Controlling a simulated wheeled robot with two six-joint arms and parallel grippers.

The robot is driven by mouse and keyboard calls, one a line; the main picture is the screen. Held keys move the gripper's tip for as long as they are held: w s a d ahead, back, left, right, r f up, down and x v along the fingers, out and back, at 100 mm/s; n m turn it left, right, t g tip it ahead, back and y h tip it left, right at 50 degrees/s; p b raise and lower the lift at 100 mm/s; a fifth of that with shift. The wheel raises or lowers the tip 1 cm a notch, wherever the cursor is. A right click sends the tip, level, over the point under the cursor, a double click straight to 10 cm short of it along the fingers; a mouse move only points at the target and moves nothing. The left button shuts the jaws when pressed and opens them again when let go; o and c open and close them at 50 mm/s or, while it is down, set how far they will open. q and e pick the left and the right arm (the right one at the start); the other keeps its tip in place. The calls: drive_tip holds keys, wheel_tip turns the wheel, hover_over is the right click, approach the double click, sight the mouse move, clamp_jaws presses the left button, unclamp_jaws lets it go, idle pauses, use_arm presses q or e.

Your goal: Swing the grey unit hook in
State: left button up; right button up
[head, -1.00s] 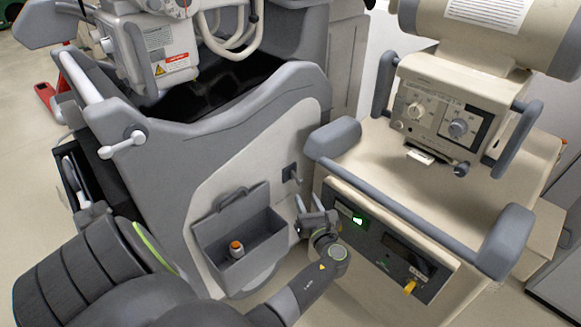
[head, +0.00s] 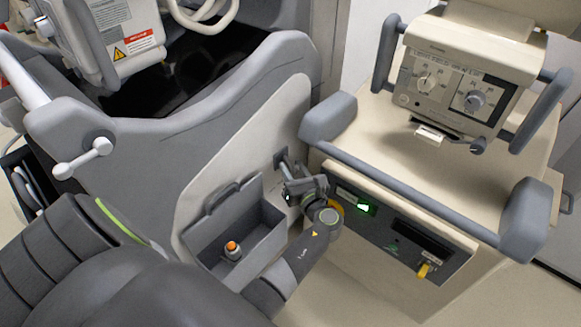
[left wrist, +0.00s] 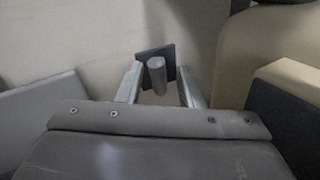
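The grey unit (head: 240,110) fills the left and middle of the head view. Its hook (head: 283,158) is a small grey bar on a dark square plate on the pale side panel, facing the beige cart. My left gripper (head: 290,176) is right at the hook, partly covering it. In the left wrist view the hook (left wrist: 157,76) stands out from its plate between my two open fingers (left wrist: 160,88), with a gap visible on each side. My right gripper is not in view.
A beige cart (head: 400,150) with a grey rail and a dark front panel (head: 400,240) stands close on the right of my left gripper. An open grey bin (head: 215,225) with an orange-topped item (head: 232,250) is below left. The space between the carts is narrow.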

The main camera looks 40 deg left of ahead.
use_arm(q)
clamp_jaws()
drive_tip(key=shift+s, duration=0.1)
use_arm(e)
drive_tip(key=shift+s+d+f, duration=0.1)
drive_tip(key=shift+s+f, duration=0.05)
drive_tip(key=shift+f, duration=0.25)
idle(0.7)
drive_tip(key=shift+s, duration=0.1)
